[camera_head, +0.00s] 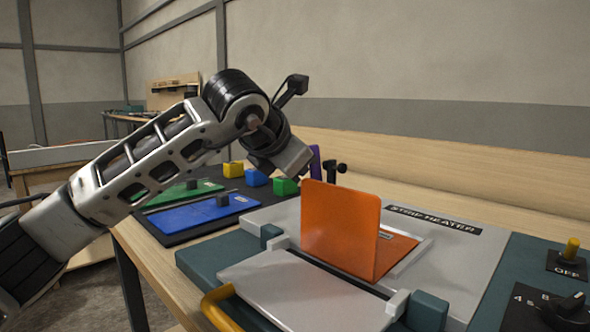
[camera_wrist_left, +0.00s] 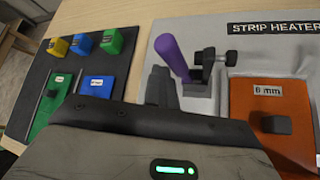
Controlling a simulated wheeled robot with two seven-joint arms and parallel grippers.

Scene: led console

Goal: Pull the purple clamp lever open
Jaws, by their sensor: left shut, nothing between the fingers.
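The purple clamp lever (camera_head: 315,163) stands roughly upright at the back left of the strip heater, partly hidden behind my left gripper and the orange sheet. In the left wrist view the lever (camera_wrist_left: 172,55) leans up and left from its metal clamp (camera_wrist_left: 197,80), beside a black screw knob (camera_wrist_left: 231,57). My left gripper (camera_head: 292,160) is just left of the lever in the head view and seems apart from it. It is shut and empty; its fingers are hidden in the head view. Its dark end (camera_wrist_left: 130,115) is below the lever in the wrist view. My right gripper is not in view.
A bent orange sheet (camera_head: 340,225) stands up on the grey strip heater panel (camera_head: 440,225), close to the lever. A black mat (camera_head: 160,235) with green and blue plates and coloured blocks lies to the left. Knobs (camera_head: 570,250) sit at the far right. Wood behind is bare.

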